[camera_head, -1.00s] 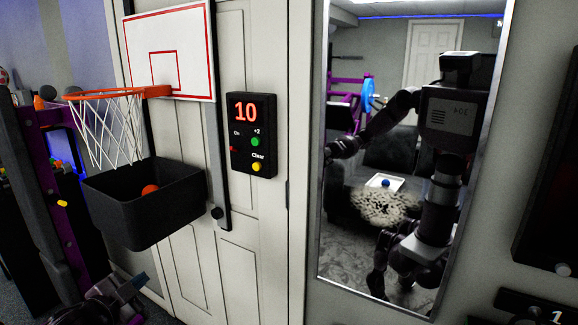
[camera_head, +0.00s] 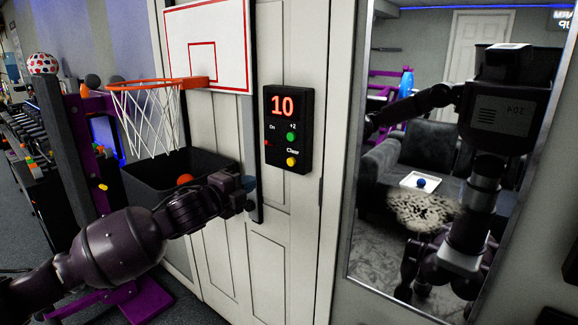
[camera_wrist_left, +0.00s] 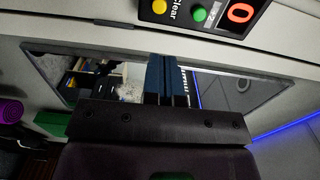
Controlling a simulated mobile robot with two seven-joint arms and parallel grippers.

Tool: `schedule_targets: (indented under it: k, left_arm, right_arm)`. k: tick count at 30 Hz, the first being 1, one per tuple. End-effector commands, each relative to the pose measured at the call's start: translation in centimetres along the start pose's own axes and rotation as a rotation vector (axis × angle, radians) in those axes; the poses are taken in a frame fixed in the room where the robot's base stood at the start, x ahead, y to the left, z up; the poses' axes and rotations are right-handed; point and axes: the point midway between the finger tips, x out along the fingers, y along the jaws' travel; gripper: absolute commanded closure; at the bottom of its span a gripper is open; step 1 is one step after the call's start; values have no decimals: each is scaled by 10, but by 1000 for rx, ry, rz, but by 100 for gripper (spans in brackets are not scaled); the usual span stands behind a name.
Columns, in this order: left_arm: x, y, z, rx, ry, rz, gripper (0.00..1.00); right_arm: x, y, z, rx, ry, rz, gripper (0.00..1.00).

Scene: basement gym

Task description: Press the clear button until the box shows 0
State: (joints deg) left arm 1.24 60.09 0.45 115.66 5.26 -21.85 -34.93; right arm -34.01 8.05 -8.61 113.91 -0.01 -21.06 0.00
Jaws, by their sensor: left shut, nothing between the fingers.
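The black score box (camera_head: 303,154) hangs on the white door and shows a red 10. Its yellow clear button (camera_head: 292,161) sits low, below the green +2 button (camera_head: 292,137). My left gripper (camera_head: 249,184) is shut and empty, left of and a little lower than the clear button in the head view, and seems apart from it. In the left wrist view my shut blue fingers (camera_wrist_left: 166,78) point toward the wall, with the clear button (camera_wrist_left: 159,6) and a red 0 digit at the top edge. My right gripper is not directly in view.
A basketball hoop (camera_head: 160,84) with a white backboard hangs left of the box, above a black bin (camera_head: 150,186) holding an orange ball (camera_head: 184,180). A tall mirror (camera_head: 440,180) on the right reflects my body. A purple rack stands at left.

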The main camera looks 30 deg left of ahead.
Motion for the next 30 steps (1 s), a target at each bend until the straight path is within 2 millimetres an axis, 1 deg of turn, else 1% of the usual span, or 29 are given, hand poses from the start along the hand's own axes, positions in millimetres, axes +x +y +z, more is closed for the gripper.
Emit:
schedule_targets:
  k: [7, 11, 14, 21, 30]
  left_arm:
    - [1, 0, 0, -2, 0, 0, 100]
    - [7, -1, 0, -3, 0, -2, 100]
    - [17, 0, 0, -4, 0, -2, 100]
    - [48, -1, 0, -5, 1, -2, 100]
    - [89, -1, 0, -5, 0, -2, 100]
  right_arm:
    - [0, 0, -3, -1, 7, 0, 57]
    - [-1, 1, -1, -2, 2, 0, 57]
    - [-3, 1, 2, -2, -4, 1, 57]
    - [-5, 1, 10, -1, -19, 3, 57]
    - [-3, 1, 10, -2, -19, 2, 57]
